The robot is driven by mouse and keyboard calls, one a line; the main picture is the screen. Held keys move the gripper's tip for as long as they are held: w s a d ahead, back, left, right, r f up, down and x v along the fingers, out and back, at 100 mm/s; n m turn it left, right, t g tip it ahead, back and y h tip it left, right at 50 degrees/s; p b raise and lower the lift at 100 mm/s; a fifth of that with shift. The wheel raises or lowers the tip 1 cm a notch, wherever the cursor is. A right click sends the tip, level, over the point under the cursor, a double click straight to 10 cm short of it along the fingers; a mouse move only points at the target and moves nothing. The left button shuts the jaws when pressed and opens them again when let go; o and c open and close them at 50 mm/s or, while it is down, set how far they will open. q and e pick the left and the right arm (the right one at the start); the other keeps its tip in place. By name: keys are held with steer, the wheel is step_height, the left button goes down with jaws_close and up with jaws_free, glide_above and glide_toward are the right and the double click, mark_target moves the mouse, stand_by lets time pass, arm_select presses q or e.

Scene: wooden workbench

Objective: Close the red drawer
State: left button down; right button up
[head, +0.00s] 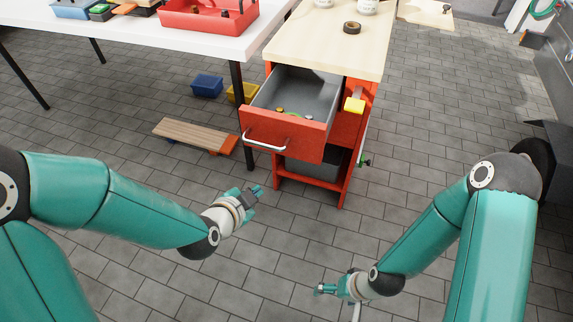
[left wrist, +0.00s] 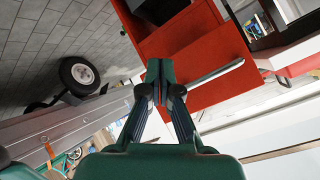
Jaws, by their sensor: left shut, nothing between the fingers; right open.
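The red drawer (head: 300,136) stands pulled out of the red workbench cabinet (head: 347,125), its grey inside showing with a few small items in it. A pale bar handle (head: 263,143) is on its front. My left gripper (head: 258,191) is shut and empty, in front of and below the drawer front in the head view, apart from it. In the left wrist view, the shut fingers (left wrist: 160,72) overlap the red drawer front (left wrist: 200,45), with the handle (left wrist: 215,74) to their right; contact cannot be told there. My right gripper (head: 322,290) is open and empty, low over the floor.
A wooden-topped creeper (head: 195,134), a blue bin (head: 207,84) and a yellow bin (head: 240,93) lie left of the drawer. A white table (head: 130,35) with a red tray (head: 208,20) stands left. The tiled floor before the drawer is clear.

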mark_target(289, 131)
arm_select(q)
steer(key=s+d+r+m+t+h+b, duration=0.1)
steer(key=d+r+m+t+b, duration=0.15)
steer(key=m+t+b, duration=0.4)
steer(key=d+r+m+t+h+b, duration=0.1)
steer(key=r+m+b, duration=0.2)
steer(key=b, duration=0.6)
steer(key=x, duration=0.4)
steer(key=p+x, duration=0.1)
steer(key=x, duration=0.3)
steer(key=p+x, duration=0.1)
steer(key=x, duration=0.3)
steer(key=shift+w+a+f, duration=0.15)
steer(key=shift+w, duration=0.75)
arm_select(e)
step_height(289, 131, down, 17)
steer(key=shift+r, duration=0.2)
arm_select(q)
steer(key=shift+w, duration=0.15)
